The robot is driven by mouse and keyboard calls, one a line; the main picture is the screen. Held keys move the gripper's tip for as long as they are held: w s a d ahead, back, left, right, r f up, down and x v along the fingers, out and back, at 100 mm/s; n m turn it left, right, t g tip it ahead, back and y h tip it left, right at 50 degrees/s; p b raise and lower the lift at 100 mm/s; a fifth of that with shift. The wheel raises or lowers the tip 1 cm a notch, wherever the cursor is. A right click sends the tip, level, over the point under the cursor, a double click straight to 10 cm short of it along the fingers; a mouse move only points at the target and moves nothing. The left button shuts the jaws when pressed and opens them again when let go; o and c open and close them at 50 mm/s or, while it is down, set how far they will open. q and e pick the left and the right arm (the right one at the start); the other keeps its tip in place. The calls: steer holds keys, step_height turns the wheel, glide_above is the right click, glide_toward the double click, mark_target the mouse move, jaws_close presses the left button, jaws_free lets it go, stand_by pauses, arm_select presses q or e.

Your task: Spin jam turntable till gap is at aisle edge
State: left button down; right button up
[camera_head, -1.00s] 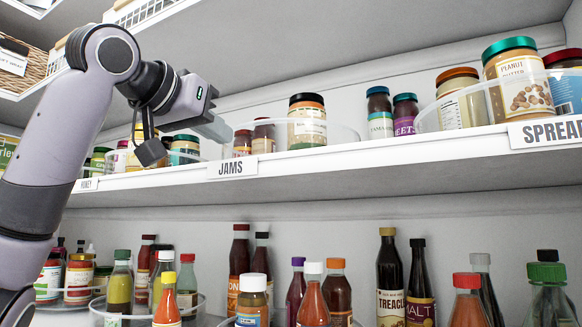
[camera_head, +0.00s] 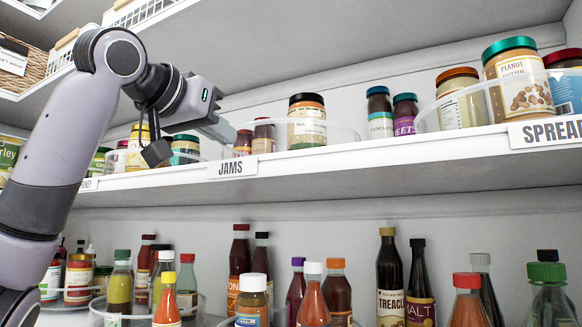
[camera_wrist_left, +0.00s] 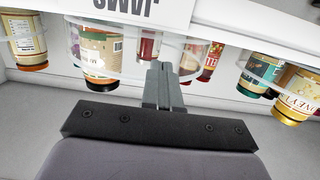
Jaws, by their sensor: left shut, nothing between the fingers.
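The jam turntable (camera_head: 343,134) is a clear-walled round tray behind the JAMS label (camera_head: 232,168) on the middle shelf. It holds a large black-lidded jar (camera_head: 306,128) and two smaller jars (camera_head: 243,143) at its left. Its right part looks empty. My left gripper (camera_head: 228,133) is shut and empty at the turntable's left rim. In the left wrist view, upside down, the shut fingers (camera_wrist_left: 160,82) reach to the clear rim beside the large jar (camera_wrist_left: 99,50); I cannot tell whether they touch it. My right gripper is not in view.
A turntable of jars (camera_head: 186,150) stands left, close under my gripper. The shelf front (camera_head: 400,150) is clear. Bottles fill the shelf below.

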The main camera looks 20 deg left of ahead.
mark_target(270, 136)
arm_select(q)
steer(key=shift+w+d, duration=0.2)
steer(key=shift+w, duration=0.45)
steer(key=shift+d, duration=0.1)
steer(key=shift+s+d, duration=0.25)
steer(key=shift+d, duration=0.5)
steer(key=shift+s+d, duration=0.25)
steer(key=shift+d, duration=0.5)
steer(key=shift+w+d, duration=0.2)
steer(key=shift+d, duration=1.4)
